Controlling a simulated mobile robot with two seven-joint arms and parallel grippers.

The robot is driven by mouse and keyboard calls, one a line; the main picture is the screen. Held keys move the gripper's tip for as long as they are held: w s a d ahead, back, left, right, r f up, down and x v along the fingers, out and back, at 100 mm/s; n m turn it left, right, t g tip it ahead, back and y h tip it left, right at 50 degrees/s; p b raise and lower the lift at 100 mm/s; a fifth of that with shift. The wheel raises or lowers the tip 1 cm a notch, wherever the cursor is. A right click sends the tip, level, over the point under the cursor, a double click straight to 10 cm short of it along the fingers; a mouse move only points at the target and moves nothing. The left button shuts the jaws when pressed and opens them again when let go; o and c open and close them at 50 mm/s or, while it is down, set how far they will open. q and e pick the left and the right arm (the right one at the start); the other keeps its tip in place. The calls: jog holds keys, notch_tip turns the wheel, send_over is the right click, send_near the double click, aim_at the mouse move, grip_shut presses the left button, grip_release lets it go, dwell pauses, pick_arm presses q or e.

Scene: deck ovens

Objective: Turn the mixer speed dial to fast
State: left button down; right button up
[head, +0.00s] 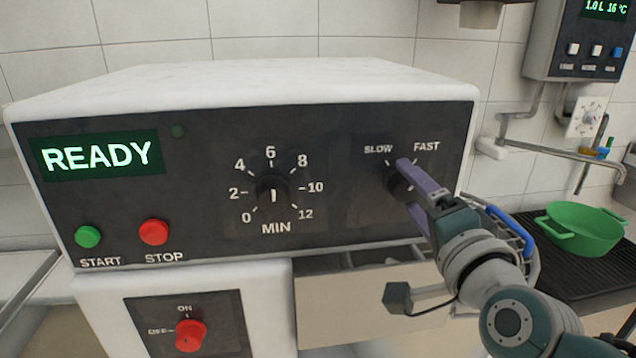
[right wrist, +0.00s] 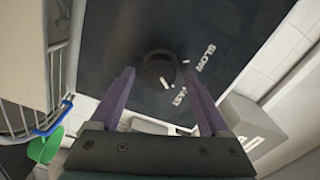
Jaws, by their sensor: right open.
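The mixer speed dial (head: 398,186) is a round black knob on the right part of the dark control panel, below the SLOW and FAST labels. My right gripper (head: 408,188) is open, its purple fingers reaching to either side of the dial. In the right wrist view the dial (right wrist: 160,68) sits just ahead of and between the open fingertips (right wrist: 158,76), with gaps on both sides. A white mark shows at the dial's edge near FAST; I cannot tell for certain whether it is the pointer. In the head view a finger partly covers the dial. My left gripper is out of view.
The panel also has a minute timer dial (head: 273,190), a green START button (head: 88,236), a red STOP button (head: 154,232) and a READY display (head: 97,156). A red on/off knob (head: 190,335) is below. A green pan (head: 583,228) stands at right.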

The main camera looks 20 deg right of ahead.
jog(key=v, duration=1)
